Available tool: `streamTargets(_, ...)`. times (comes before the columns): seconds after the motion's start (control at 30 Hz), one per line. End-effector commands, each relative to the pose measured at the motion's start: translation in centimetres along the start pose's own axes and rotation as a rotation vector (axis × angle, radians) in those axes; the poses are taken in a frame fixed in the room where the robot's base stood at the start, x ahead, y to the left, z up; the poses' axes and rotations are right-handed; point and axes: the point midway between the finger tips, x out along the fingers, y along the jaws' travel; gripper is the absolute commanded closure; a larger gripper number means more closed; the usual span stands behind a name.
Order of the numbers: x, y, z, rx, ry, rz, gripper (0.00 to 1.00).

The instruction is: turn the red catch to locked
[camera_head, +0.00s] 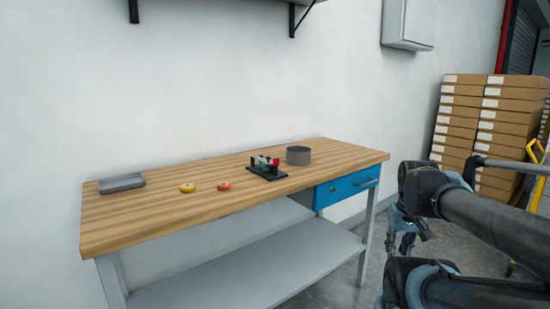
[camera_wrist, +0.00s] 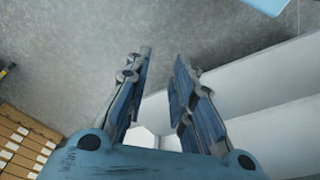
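A small device on a black base (camera_head: 267,173) sits on the wooden workbench (camera_head: 150,207), right of its middle. My gripper (camera_head: 405,240) hangs to the right of the bench, apart from the device and lower than the benchtop. In the wrist view my gripper (camera_wrist: 160,58) has its two fingers apart with nothing between them. The device is not in the wrist view.
Stacked cardboard boxes (camera_head: 487,120) stand at right. The front middle benchtop is clear.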

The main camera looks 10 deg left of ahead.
Motion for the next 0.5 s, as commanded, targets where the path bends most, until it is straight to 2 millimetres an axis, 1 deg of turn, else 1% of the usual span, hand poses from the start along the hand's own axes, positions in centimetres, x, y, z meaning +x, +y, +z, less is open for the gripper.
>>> streamTargets(0.03,-1.4,-0.7,-1.4,-0.048,-0.004,-0.005,0.78)
streamTargets(0.17,-5.2,-2.2,-5.1,-0.21,-0.018,-0.019,0.78)
streamTargets(0.2,-6.5,-2.7,-6.4,-0.264,-0.023,-0.024,0.78)
streamTargets(0.27,-8.3,-3.6,-8.3,-0.348,-0.029,-0.031,0.78)
streamTargets(0.3,-9.5,-4.3,-9.6,-0.403,-0.033,-0.036,0.78)
streamTargets(0.37,-11.2,-5.4,-11.4,-0.484,-0.039,-0.043,0.78)
streamTargets(0.5,-14.9,-8.3,-15.6,-0.677,-0.052,-0.06,0.78)
